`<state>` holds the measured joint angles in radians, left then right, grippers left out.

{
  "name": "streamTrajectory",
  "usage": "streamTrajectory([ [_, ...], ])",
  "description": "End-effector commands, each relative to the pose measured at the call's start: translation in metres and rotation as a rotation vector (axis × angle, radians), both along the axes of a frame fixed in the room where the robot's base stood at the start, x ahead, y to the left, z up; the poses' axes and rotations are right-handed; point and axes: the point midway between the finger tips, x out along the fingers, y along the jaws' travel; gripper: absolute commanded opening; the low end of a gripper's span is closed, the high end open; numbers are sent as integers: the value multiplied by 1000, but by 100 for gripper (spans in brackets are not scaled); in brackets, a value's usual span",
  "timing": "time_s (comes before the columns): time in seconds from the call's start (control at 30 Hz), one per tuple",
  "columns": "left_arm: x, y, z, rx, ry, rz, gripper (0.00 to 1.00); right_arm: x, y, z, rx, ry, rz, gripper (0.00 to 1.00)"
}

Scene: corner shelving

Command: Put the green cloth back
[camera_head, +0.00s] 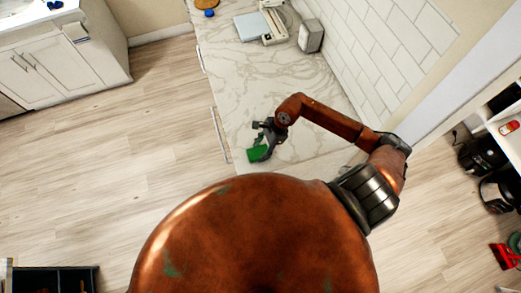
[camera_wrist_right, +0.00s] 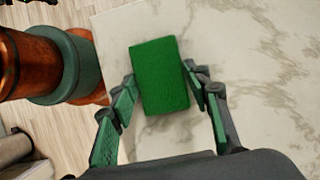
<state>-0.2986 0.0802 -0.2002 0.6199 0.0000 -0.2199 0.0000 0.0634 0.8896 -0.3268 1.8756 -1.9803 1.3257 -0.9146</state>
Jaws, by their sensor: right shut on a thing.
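The green cloth (camera_head: 259,153) is a small green rectangular block at the near left edge of the marble counter in the head view. It fills the middle of the right wrist view (camera_wrist_right: 160,76). My right gripper (camera_head: 262,143) is shut on the cloth, with a finger on each side of it in the right wrist view (camera_wrist_right: 161,92). I cannot tell whether the cloth touches the counter or is held just above it. My left gripper is not in view.
The marble counter (camera_head: 243,95) is bare around the gripper. At its far end are a flat pale-blue item (camera_head: 250,27), a white device (camera_head: 273,22) and a grey box (camera_head: 311,36). A tiled wall (camera_head: 385,45) runs along the right. Black appliances (camera_head: 482,153) stand at far right.

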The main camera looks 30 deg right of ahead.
Motion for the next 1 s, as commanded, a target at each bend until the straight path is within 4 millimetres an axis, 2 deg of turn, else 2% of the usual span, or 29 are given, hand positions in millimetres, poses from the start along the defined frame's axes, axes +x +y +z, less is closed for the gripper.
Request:
streamTrajectory([
  [0.23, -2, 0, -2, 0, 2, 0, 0, 0, 0, -2, -1, -1, 0, 21],
  [0.27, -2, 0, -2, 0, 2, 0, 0, 0, 0, -1, -1, -1, 0, 45],
  [0.5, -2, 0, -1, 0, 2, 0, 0, 0, 0, -1, -1, 0, 0, 62],
  [0.83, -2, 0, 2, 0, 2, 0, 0, 0, 0, 2, 0, 0, 0, 62],
  [1.0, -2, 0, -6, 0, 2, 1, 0, -1, -10, 20, -5, -4, 1, 62],
])
